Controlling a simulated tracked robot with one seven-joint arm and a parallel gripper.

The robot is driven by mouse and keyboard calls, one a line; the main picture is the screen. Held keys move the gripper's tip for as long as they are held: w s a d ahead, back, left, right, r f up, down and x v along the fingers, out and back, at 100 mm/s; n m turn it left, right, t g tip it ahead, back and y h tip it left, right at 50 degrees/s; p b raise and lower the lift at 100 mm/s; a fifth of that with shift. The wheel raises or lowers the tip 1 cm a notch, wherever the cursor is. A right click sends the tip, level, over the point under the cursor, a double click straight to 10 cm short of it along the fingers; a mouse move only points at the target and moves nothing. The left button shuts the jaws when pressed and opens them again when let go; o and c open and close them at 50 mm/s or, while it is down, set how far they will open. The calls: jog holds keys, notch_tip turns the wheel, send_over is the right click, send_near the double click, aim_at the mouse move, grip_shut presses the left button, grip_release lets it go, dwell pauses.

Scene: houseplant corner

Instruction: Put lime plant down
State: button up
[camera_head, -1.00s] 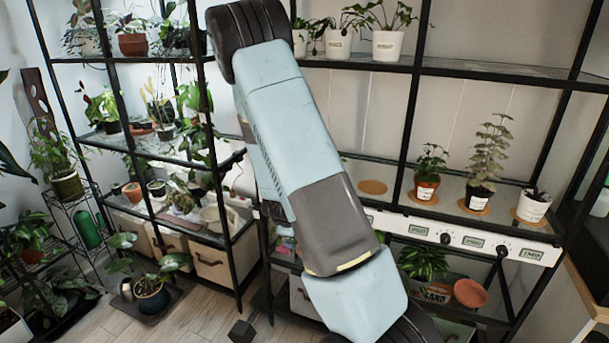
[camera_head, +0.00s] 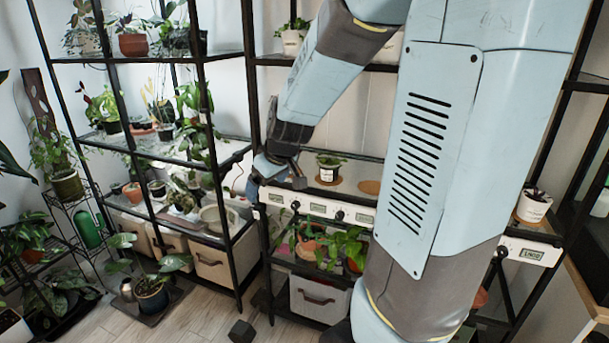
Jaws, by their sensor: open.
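A small leafy green plant (camera_head: 328,166) in a pot with a white label stands upright on the middle shelf, near its left end. I cannot read the label, so I cannot tell if it is the lime plant. My gripper (camera_head: 282,177) is at the left end of this shelf, just left of the pot. It is open, with no plant visible in it. It looks apart from the pot, though its fingertips are small and partly hidden. A bare cork coaster (camera_head: 369,187) lies right of the pot. A plant in a white pot (camera_head: 532,206) stands at the shelf's right end.
My own arm covers much of the shelf's centre and right. A white label strip (camera_head: 318,207) with dark knobs runs along the shelf front. Below are leafy plants (camera_head: 345,246) and a white bin (camera_head: 318,300). The left rack (camera_head: 240,150) stands close to my gripper.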

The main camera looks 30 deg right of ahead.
jog(key=s+r+m, duration=0.1)
jog(key=s+r, duration=0.3)
jog(key=s, duration=0.3)
jog(key=s+r+m, duration=0.2)
jog(key=s+r, duration=0.1)
jog(key=s, duration=0.3)
jog(key=s+r+m+h, duration=0.1)
jog(key=s+r, duration=0.3)
jog(key=s, duration=0.3)
jog(key=shift+s+a+r, duration=0.2)
jog(key=shift+s+r, duration=0.1)
jog(key=shift+r, duration=0.05)
